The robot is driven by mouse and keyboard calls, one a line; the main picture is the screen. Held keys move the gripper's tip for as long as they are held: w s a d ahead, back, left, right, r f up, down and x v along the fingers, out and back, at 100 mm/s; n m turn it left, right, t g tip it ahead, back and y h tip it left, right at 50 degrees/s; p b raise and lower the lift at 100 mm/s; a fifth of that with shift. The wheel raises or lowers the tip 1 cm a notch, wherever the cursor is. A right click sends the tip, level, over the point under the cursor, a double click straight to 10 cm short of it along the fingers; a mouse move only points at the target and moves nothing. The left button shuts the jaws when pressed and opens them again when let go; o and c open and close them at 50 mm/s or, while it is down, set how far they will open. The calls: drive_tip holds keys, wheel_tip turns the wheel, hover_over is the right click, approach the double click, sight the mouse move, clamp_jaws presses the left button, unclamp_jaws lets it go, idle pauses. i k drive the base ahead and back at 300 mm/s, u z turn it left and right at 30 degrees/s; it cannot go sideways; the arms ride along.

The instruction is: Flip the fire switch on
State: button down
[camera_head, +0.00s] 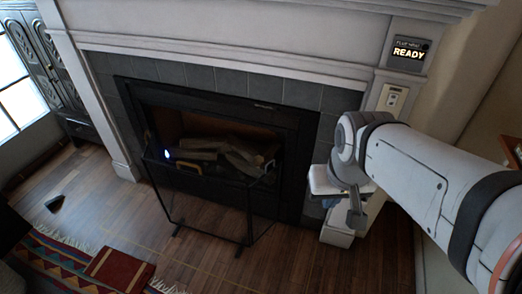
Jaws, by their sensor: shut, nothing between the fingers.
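The fire switch (392,98) is a small plate with a light toggle, on the upper right pillar of the white fireplace surround. It is too small to tell its position. A dark display (408,53) above it shows a lit "READY". The fireplace (225,150) holds logs, and no flames show. My gripper (356,218) hangs at the end of my white arm, in front of the lower right pillar. It is shut and empty, well below the switch and apart from it. My arm hides part of the pillar below the switch.
A black-framed glass screen (247,215) stands on the wood floor before the hearth. A patterned rug (75,265) lies at lower left, with a dark cabinet (45,65) at far left. A wooden edge (512,150) shows at far right.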

sight(392, 100)
drive_tip(key=u, duration=0.1)
drive_tip(key=i, duration=0.9)
drive_tip(key=z, duration=1.1)
drive_tip(key=k, duration=0.35)
drive_tip(key=z, duration=0.15)
drive_tip(key=i, duration=0.5)
drive_tip(key=z, duration=0.05)
